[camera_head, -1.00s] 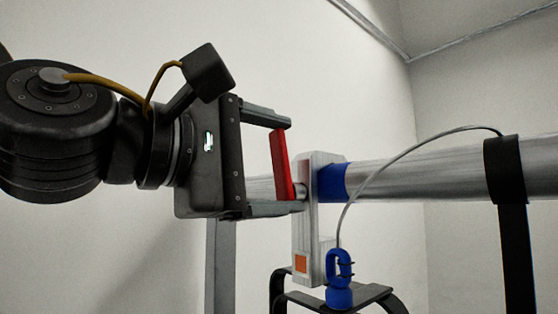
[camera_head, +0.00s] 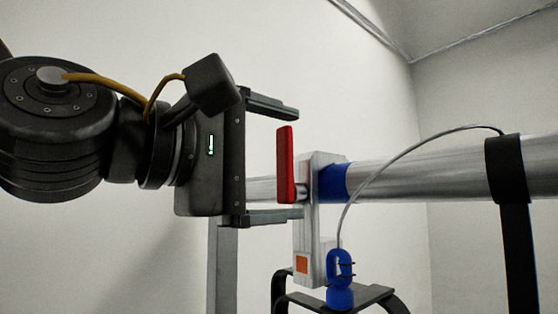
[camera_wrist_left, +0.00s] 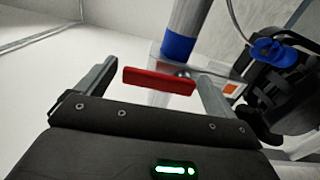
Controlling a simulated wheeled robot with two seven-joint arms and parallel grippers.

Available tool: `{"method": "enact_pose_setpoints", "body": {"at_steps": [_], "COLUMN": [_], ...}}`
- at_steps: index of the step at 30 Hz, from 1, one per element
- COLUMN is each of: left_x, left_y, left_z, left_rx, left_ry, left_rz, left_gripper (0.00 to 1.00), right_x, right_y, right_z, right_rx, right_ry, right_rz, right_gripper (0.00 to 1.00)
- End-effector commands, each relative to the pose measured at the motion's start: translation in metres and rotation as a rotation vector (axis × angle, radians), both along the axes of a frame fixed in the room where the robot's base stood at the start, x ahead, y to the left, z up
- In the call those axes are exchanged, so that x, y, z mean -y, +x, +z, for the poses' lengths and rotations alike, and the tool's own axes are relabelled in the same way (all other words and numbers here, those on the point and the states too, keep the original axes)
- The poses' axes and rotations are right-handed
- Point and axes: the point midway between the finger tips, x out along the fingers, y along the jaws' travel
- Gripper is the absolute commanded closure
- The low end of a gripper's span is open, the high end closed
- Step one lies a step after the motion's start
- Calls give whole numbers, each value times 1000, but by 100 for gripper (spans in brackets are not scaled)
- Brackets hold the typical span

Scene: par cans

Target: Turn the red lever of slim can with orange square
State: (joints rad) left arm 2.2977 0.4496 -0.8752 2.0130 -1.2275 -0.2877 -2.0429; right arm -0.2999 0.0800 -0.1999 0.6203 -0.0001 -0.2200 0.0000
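The red lever (camera_head: 285,164) stands nearly upright at the left side of a pale clamp block (camera_head: 318,200) on the metal pipe. An orange square (camera_head: 302,264) marks the lower part of that block. My left gripper (camera_head: 297,164) is open, with one finger above the lever and one below it. In the left wrist view the lever (camera_wrist_left: 158,81) lies crosswise between the two spread fingers (camera_wrist_left: 155,80), with gaps at both ends. The orange square (camera_wrist_left: 230,88) also shows there, beyond the right finger. My right gripper is not in view.
The metal pipe (camera_head: 430,180) runs on to the right, with a blue band (camera_head: 333,182) beside the block. A grey cable arcs from a black strap (camera_head: 505,170) to a blue fitting (camera_head: 341,280). A black bracket (camera_head: 370,296) sits below.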

Motion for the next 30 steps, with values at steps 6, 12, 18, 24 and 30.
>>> {"method": "enact_pose_setpoints", "body": {"at_steps": [6, 12, 18, 24, 30], "left_x": [0, -9, -39, -66, -80], "left_y": [0, -8, -33, -56, -69], "left_z": [-1, -4, -5, -4, -2], "left_rx": [-1, -1, 3, 1, -1], "left_ry": [2, 1, 0, -1, 1], "left_rz": [0, 0, 1, 1, 0], "left_gripper": [0, 0, 0, 0, 0], "right_x": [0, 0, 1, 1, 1], "right_y": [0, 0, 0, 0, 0], "right_z": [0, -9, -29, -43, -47], "right_rx": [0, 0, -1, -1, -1], "right_ry": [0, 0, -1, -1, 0], "right_rz": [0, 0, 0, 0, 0], "right_gripper": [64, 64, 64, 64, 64]}}
